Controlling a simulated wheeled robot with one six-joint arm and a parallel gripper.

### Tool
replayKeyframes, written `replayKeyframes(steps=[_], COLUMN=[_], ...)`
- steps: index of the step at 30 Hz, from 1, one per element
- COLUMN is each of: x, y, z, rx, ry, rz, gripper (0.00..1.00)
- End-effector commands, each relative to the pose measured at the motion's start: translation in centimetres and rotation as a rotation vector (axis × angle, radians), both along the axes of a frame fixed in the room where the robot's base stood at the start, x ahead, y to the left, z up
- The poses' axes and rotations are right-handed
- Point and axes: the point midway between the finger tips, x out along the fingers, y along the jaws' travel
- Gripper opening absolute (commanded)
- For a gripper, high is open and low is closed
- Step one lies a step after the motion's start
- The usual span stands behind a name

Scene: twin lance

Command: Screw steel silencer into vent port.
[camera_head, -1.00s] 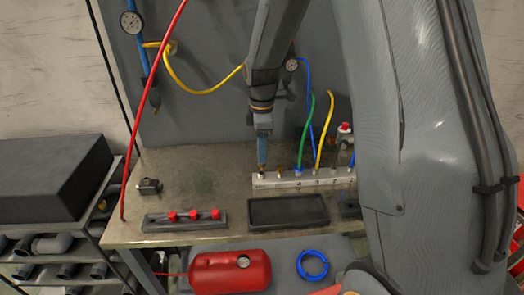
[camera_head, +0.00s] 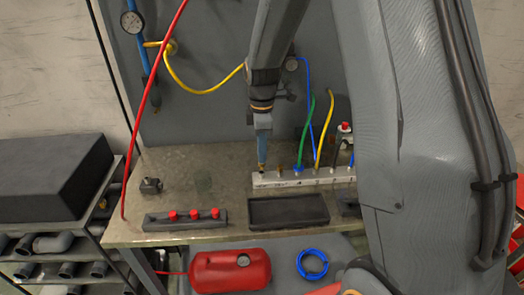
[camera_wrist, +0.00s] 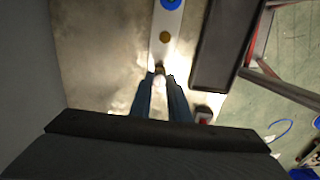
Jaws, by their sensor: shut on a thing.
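The pale manifold block (camera_head: 325,177) lies along the bench, with a row of ports and fittings on top. My gripper (camera_head: 262,162) points down over its left end, fingers close together. In the wrist view, my gripper (camera_wrist: 160,76) is shut on a small pale metal piece, the silencer (camera_wrist: 160,83), mostly hidden by the fingers. Its lower end appears to meet the block's left end port; how deep it sits cannot be told. A brass fitting (camera_head: 280,169) stands in the neighbouring port and also shows in the wrist view (camera_wrist: 165,37).
A black tray (camera_head: 288,222) lies in front of the block. A dark rack (camera_head: 160,222) with red caps is at front left, and a small dark fitting (camera_head: 150,186) lies behind it. Green, blue and yellow hoses rise from the block right of my gripper.

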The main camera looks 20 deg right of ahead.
Motion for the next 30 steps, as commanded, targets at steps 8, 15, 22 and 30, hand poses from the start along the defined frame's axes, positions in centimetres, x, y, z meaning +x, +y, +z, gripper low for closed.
replayKeyframes(steps=[8,15,22,30], x=[-0.02,-0.01,0.00,0.00], y=[0.00,0.00,0.00,0.00], z=[0.04,0.04,-0.01,-0.50], rx=[0.000,0.000,0.000,0.000], ry=[0.000,0.000,0.000,0.001], rz=[0.000,0.000,0.000,0.000], gripper=[0.00,0.00,0.00,0.00])
